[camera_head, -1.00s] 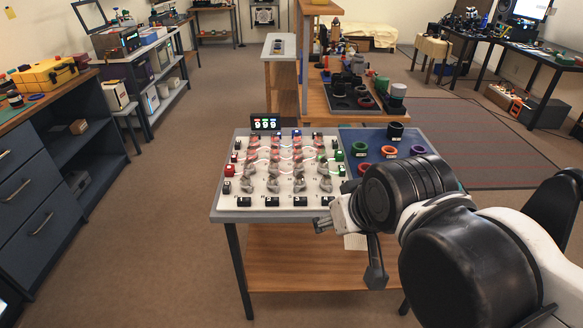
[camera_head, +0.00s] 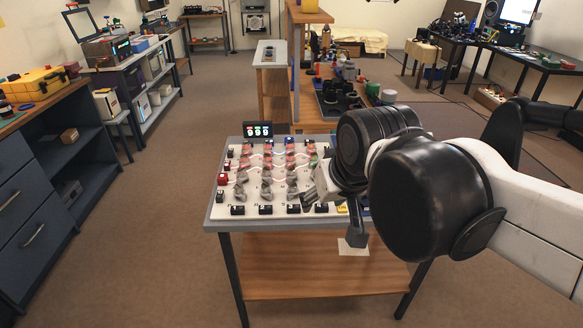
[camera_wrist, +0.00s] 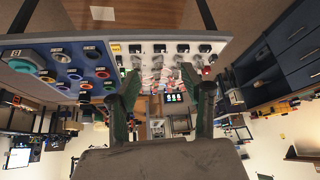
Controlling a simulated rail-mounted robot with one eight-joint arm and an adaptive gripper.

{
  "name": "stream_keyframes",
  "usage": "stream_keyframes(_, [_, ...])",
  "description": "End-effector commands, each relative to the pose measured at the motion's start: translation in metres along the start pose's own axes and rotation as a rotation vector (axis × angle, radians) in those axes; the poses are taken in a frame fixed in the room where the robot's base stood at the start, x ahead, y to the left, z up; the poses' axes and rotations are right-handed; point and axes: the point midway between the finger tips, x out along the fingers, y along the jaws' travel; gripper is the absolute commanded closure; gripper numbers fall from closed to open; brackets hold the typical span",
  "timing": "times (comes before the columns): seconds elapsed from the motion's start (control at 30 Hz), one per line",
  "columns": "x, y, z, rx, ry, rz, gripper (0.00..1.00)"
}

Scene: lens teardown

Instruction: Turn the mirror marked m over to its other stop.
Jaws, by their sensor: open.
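The white board (camera_head: 222,203) on the table carries rows of small grey mirrors (camera_head: 266,190), with reddish tops farther back and pale curved lines between them. The mirror marked m cannot be picked out, as the lettering is too small to read. My gripper (camera_head: 333,215) is over the right front part of the board and hides mirrors there. In the wrist view, my gripper (camera_wrist: 160,95) has its two fingers wide apart with nothing held between them. The board (camera_wrist: 150,47) shows beyond the fingers, with some mirrors between and behind the fingertips.
A small display (camera_head: 257,129) stands at the board's back edge. Black blocks (camera_head: 265,210) line the front edge, with a yellow block (camera_head: 342,209) at right. A blue panel (camera_wrist: 62,72) with coloured rings adjoins the board. Floor left of the table is clear.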

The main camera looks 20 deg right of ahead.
Motion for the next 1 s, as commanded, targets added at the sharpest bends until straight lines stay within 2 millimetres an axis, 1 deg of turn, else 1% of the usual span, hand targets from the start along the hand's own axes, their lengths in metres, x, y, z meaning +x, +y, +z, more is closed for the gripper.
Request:
stream_keyframes(0.03, [-0.002,0.001,-0.017,0.007,-0.016,0.002,0.58])
stream_keyframes(0.1, [-0.001,0.002,-0.035,0.018,-0.040,0.004,0.58])
stream_keyframes(0.27, [0.005,0.004,-0.075,0.040,-0.095,0.009,0.58])
stream_keyframes(0.4, [0.015,0.007,-0.109,0.061,-0.142,0.015,0.58])
stream_keyframes(0.47, [0.021,0.008,-0.122,0.070,-0.162,0.017,0.58])
stream_keyframes(0.6, [0.037,0.011,-0.154,0.090,-0.210,0.023,0.58])
stream_keyframes(0.77, [0.060,0.015,-0.188,0.114,-0.263,0.031,0.58])
stream_keyframes(1.0, [0.103,0.023,-0.230,0.148,-0.345,0.043,0.58])
